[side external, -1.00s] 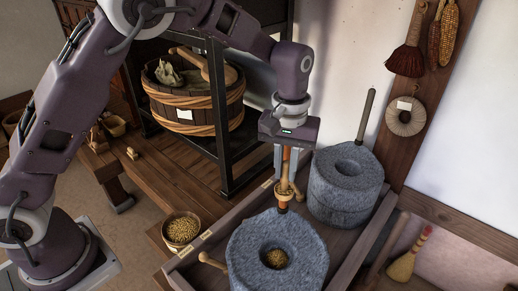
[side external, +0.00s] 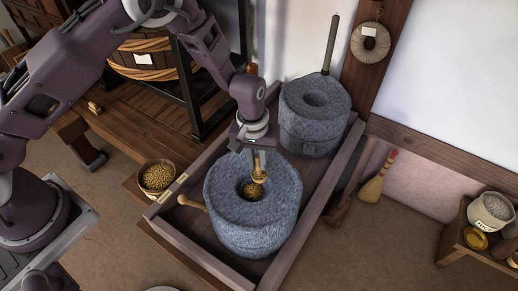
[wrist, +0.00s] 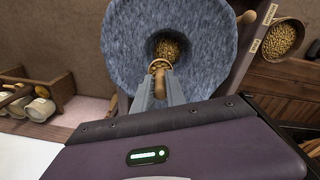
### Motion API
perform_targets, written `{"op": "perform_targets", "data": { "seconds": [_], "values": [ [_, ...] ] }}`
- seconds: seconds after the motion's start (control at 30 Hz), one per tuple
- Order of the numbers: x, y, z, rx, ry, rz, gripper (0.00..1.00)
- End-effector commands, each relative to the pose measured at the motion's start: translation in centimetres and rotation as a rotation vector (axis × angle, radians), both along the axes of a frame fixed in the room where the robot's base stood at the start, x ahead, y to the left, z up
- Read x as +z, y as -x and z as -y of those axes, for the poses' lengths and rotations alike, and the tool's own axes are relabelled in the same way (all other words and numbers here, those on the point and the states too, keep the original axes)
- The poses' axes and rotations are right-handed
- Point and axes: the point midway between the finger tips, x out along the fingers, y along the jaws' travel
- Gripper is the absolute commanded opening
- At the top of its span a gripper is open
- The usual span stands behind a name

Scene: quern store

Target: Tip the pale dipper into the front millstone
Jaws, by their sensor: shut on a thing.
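The front millstone (side external: 225,222) is a round grey stone with a round eye in its top, and golden grain (side external: 249,190) lies in the eye. My gripper (side external: 259,158) is just above it, its fingers pointing down. It is shut on the pale dipper (side external: 260,176), whose tan cup hangs over the eye. In the wrist view the dipper (wrist: 159,66) shows between the fingertips, in front of the grain in the eye. Most of its handle is hidden by the gripper. I cannot tell how much grain is in the cup.
A second millstone (side external: 312,125) with an upright rod stands behind, in the same wooden trough (side external: 308,232). A bowl of grain (side external: 157,177) sits left of the trough. A wooden peg (side external: 191,203) sticks out left from the front millstone. A dark shelf frame stands behind left.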

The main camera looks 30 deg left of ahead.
Motion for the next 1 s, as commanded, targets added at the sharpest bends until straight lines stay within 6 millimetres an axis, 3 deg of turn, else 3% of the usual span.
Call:
{"op": "perform_targets", "data": {
  "seconds": [1.0],
  "values": [
    [-4.9,5.1,-2.9,0.001,0.424,0.718,0.0]
  ]
}}
